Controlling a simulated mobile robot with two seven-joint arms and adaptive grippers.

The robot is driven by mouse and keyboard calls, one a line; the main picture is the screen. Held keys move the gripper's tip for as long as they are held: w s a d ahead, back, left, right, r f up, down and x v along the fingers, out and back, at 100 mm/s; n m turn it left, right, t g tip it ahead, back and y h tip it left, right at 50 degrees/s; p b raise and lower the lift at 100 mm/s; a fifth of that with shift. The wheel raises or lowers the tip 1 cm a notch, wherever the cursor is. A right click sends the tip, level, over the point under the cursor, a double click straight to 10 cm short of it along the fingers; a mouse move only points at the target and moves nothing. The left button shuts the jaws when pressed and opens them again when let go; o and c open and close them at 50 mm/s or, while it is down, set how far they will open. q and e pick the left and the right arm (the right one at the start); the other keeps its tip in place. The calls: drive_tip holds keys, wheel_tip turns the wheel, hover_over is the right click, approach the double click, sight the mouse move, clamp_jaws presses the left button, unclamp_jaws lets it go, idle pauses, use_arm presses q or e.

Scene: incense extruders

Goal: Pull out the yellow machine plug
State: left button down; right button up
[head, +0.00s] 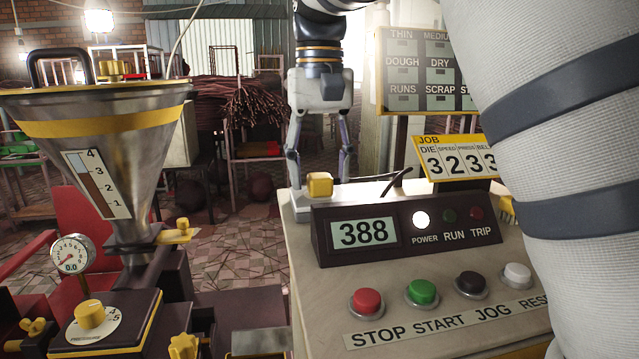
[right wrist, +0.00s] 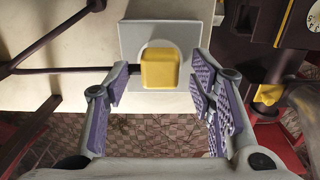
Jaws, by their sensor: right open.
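The yellow plug (head: 319,185) is a small rounded block at the back left corner of the control box, behind the display. In the right wrist view the plug (right wrist: 158,68) sits against a grey plate (right wrist: 190,40), with a dark cord (right wrist: 70,70) running off to the left. My right gripper (head: 319,160) points down, its fingers spread to either side of the plug. In the right wrist view the open gripper (right wrist: 162,88) has the plug between and slightly beyond its fingertips, with gaps on both sides. My left gripper is not in view.
A steel hopper (head: 150,150) with a gauge (head: 72,253) stands at left. Tiled floor lies between.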

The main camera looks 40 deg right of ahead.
sight(320, 175)
drive_tip(key=shift+f, duration=0.55)
idle(0.6)
clamp_jaws()
drive_tip(key=shift+r, duration=3)
